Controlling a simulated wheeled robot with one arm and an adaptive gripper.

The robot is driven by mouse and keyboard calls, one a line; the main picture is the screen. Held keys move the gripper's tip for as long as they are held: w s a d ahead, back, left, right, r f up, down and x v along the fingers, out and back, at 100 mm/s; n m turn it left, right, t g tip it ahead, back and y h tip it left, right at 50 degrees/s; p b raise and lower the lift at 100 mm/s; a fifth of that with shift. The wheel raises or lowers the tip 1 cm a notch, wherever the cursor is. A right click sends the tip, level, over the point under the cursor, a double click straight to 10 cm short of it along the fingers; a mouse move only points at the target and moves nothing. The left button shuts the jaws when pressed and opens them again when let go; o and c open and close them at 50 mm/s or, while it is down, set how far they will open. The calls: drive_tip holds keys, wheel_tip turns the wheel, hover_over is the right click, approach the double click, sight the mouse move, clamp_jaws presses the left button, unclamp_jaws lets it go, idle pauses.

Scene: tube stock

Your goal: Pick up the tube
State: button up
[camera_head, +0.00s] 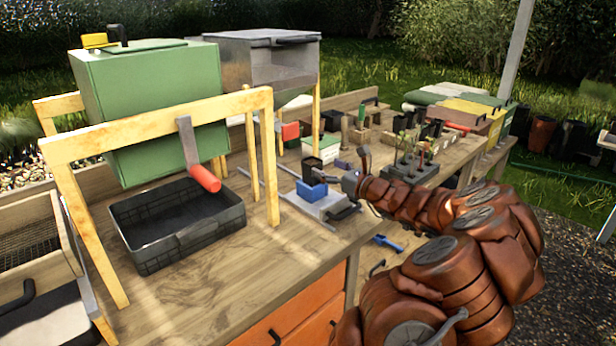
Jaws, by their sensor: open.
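My arm reaches in from the lower right, and my gripper (357,170) is over the bench near a small grey platform (322,203). The gripper is small in this view; it is open, and I see nothing held in it. A blue block (311,191) and a black cup (312,170) stand on the platform, just left of the gripper. I cannot tell for certain which thing is the tube. A red cylinder (457,127) lies at the back right of the bench, apart from the gripper. My arm hides part of the bench's right side.
A green tank (150,105) stands behind a yellow wooden frame (150,131). A black crate (150,266) sits beneath it, near a red-handled lever (204,178). Potted seedlings (412,172) crowd the bench right of the gripper.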

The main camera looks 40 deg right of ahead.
sight(318, 164)
drive_tip(key=shift+w+d, duration=0.2)
drive_tip(key=shift+w, duration=0.6)
drive_tip(key=shift+w+a+p, duration=0.2)
drive_tip(key=shift+w+p, duration=0.45)
drive_tip(key=shift+w, duration=1.85)
drive_tip(key=shift+c, duration=0.3)
drive_tip(key=c, duration=1.3)
